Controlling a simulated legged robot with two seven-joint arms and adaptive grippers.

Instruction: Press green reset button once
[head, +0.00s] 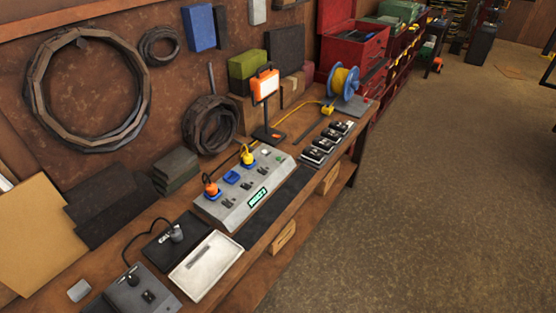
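A grey sloped control panel (232,214) sits on the workbench, left of the picture's middle. It has a lit green display (258,197) near its front edge, small dark switches, and a blue socket (231,177). An orange plug (210,188) and a yellow plug (247,156) stand in its back row. Neither of my grippers is in view.
A pale tray (206,264) and a dark box with knobs (140,295) lie left of the panel. An orange work lamp (265,86) stands behind it. Several black devices (327,143) and a blue cable reel (343,80) are farther right. The floor (440,200) is clear.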

